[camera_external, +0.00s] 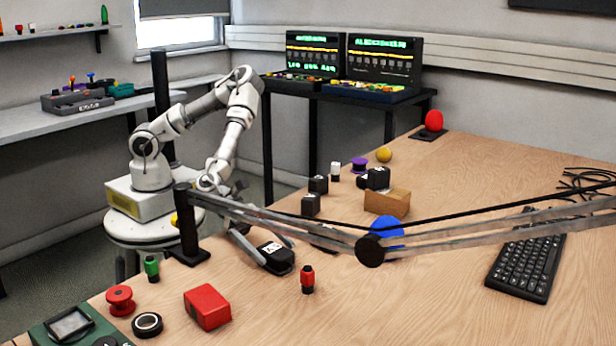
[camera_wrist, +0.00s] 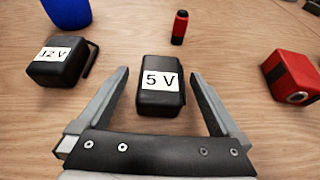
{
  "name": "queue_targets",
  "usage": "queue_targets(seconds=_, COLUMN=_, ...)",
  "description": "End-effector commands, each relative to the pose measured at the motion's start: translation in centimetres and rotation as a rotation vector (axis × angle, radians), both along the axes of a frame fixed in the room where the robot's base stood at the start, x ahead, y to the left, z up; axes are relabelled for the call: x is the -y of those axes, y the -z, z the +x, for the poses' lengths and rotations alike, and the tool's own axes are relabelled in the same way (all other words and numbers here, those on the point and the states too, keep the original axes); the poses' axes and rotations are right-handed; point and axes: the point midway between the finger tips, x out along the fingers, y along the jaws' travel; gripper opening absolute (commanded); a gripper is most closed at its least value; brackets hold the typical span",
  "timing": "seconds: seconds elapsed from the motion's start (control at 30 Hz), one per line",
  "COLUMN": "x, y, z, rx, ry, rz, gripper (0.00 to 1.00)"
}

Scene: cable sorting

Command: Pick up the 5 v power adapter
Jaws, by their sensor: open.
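The 5 V power adapter is a black block with a white "5 V" label. In the wrist view the 5 V adapter (camera_wrist: 160,97) lies on the table between the two fingers of my gripper (camera_wrist: 160,88), with a gap on each side. My gripper is open, and its fingers point along both sides of the adapter. In the external view the adapter (camera_external: 277,260) sits near the table's left edge, and my gripper (camera_external: 262,258) reaches down to it, partly hidden behind a lamp arm. A similar black 12 V adapter (camera_wrist: 62,66) lies to the left in the wrist view.
A blue object (camera_wrist: 66,12) is at upper left. A lamp arm (camera_external: 300,228) crosses above the table. A keyboard (camera_external: 527,262) lies on the right.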

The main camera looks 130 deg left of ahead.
Motion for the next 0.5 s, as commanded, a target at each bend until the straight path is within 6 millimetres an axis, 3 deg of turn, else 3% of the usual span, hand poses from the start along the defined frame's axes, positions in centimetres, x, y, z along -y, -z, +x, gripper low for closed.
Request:
queue_targets(seconds=0.2, x=0.2, y=1.2, z=2.3, rx=0.001, ry=-0.001, rz=0.001, gripper=1.00)
queue_targets(seconds=0.47, x=0.2, y=1.2, z=2.6, rx=0.000, ry=-0.001, rz=0.001, gripper=1.00)
queue_targets(seconds=0.5, x=0.3, y=1.2, z=2.6, rx=0.000, ry=-0.001, rz=0.001, gripper=0.96)
